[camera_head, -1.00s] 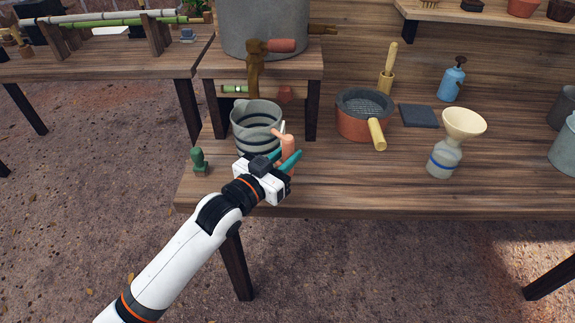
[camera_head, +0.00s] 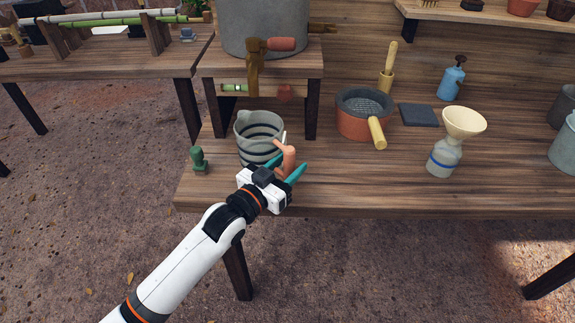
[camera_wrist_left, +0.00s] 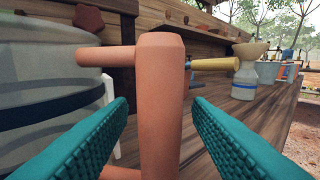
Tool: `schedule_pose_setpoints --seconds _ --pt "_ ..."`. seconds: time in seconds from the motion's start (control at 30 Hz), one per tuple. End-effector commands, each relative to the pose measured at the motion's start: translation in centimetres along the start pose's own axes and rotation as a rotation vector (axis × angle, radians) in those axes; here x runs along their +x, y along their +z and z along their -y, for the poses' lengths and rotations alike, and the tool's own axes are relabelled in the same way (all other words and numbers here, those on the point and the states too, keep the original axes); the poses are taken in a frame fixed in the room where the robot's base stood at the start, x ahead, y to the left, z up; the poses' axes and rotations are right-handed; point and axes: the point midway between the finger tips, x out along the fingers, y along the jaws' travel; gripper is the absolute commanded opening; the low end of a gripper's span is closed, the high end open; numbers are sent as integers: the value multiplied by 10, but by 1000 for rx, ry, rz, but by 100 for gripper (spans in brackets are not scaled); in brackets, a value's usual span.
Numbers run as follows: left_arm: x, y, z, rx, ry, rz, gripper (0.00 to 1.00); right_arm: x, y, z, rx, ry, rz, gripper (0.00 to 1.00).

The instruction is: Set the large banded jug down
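The large grey jug with dark bands (camera_head: 257,128) stands upright at the front of the wooden bench (camera_head: 360,185), apparently resting on it. Its terracotta-coloured handle (camera_head: 289,161) is on the right side. My left gripper (camera_head: 286,168) is around this handle. In the left wrist view, the handle (camera_wrist_left: 158,100) stands between the two teal fingers, with a narrow gap on each side, so the gripper (camera_wrist_left: 160,110) looks open. The jug's banded wall (camera_wrist_left: 45,80) fills the left of that view. The jug's lower part is partly hidden by the gripper. My right gripper is not in view.
A green stamp-like object (camera_head: 199,160) stands left of the jug. Behind is a small raised stand (camera_head: 262,68) bearing a big grey pot (camera_head: 262,25). A sieve pan (camera_head: 362,115) and a bottle with a funnel (camera_head: 443,160) are to the right. The bench front between is clear.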

Motion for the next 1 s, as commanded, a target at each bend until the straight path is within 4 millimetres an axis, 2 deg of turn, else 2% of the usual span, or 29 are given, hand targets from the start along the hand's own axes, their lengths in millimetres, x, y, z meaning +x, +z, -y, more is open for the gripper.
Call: schedule_pose_setpoints --seconds 0.27,0.37,0.7,0.83,1.0 --pt "-4 2 0 0 1 -2 45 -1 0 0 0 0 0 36" --pt "-19 1 -1 0 1 -2 45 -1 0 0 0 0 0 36" --pt "-91 1 0 0 0 -3 45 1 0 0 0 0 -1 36" --pt "-109 1 0 -1 2 -2 45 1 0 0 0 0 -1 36" --pt "-119 3 0 0 1 0 45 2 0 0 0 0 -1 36"
